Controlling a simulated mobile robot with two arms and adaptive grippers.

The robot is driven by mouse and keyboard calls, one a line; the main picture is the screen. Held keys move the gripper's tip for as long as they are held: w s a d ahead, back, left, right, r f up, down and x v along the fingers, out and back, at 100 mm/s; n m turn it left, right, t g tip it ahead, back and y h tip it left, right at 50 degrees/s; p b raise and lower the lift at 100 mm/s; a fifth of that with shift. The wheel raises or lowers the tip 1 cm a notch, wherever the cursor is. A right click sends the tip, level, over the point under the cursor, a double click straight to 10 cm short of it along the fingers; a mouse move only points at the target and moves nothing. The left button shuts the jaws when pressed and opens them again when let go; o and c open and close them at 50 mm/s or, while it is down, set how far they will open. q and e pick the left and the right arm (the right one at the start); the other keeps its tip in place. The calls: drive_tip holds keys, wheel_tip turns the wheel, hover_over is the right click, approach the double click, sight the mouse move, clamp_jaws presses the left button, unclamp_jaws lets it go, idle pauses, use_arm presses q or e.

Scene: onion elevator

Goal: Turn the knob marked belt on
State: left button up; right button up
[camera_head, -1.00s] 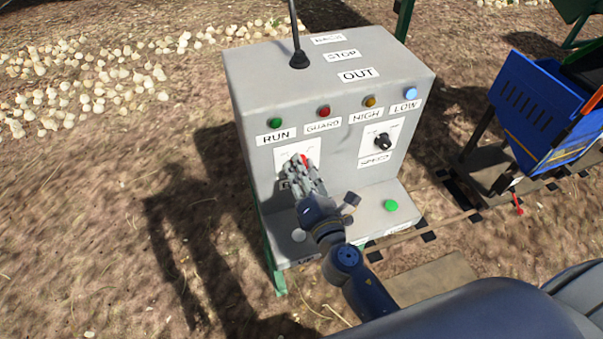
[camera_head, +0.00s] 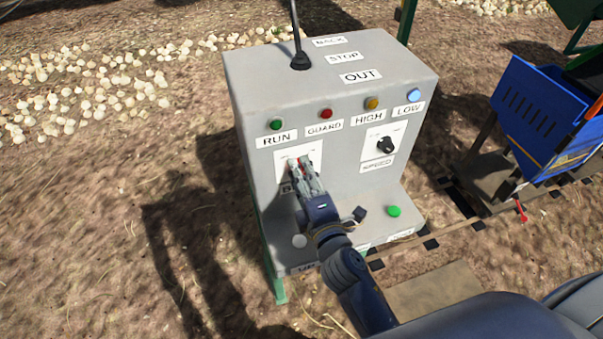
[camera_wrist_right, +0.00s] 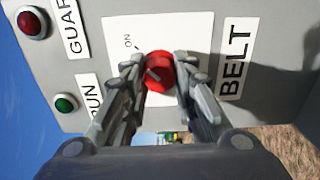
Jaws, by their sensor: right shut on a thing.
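The red belt knob (camera_wrist_right: 158,70) sits on a white plate (camera_wrist_right: 190,35) on the grey control box (camera_head: 330,84). The BELT label (camera_wrist_right: 235,60) is beside the plate in the right wrist view. The ON mark (camera_wrist_right: 127,40) shows on the plate, to the upper left of the knob. My right gripper (camera_wrist_right: 160,73) is shut on the knob, one finger on each side. In the head view, my right gripper (camera_head: 300,170) covers much of the knob and the label below it. My left gripper is not in view.
The black speed knob (camera_head: 386,146) is right of the belt plate. A row of lamps runs above, from the green RUN lamp (camera_head: 277,125). A green button (camera_head: 394,211) is on the lower ledge. A black lever (camera_head: 300,58) rises from the top. A blue bin (camera_head: 540,110) stands at right.

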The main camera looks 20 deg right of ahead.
idle(0.4)
drive_tip(key=o, duration=1.1)
drive_tip(key=shift+c, duration=0.2)
drive_tip(key=shift+s, duration=0.1)
drive_tip(key=s, duration=0.7)
drive_tip(key=shift+s+d, duration=0.15)
